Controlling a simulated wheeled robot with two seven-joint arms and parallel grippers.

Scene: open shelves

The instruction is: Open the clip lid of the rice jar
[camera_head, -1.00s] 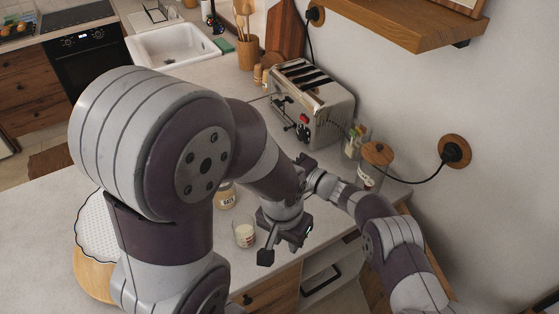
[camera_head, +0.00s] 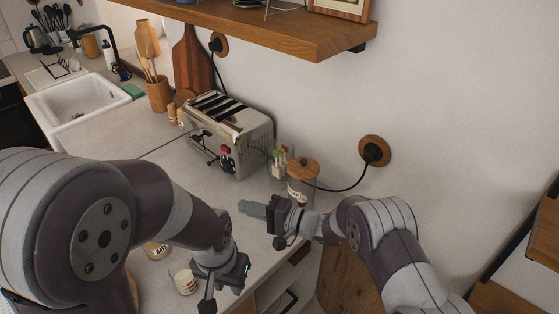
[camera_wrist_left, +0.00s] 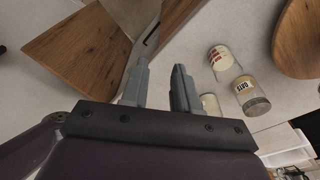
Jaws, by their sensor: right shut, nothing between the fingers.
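A small glass jar (camera_head: 185,281) with pale contents and reddish lettering stands near the counter's front; it also shows in the left wrist view (camera_wrist_left: 220,57). Its label is too small to read, so I cannot tell if it is the rice jar; no clip can be made out. The oats jar (camera_head: 157,250) stands just behind it. My left gripper (camera_head: 226,288) is open and empty, right of the small jar and apart from it. In the left wrist view, its fingers (camera_wrist_left: 162,88) are spread. My right gripper (camera_head: 252,209) is shut and empty, pointing left above the counter.
A wooden-lidded jar (camera_head: 302,172) stands by the wall behind my right gripper, with small spice jars (camera_head: 280,160) and a toaster (camera_head: 231,134) beside it. A cable runs to the wall socket (camera_head: 374,151). A wooden shelf (camera_head: 250,30) juts out above. Counter between toaster and oats jar is clear.

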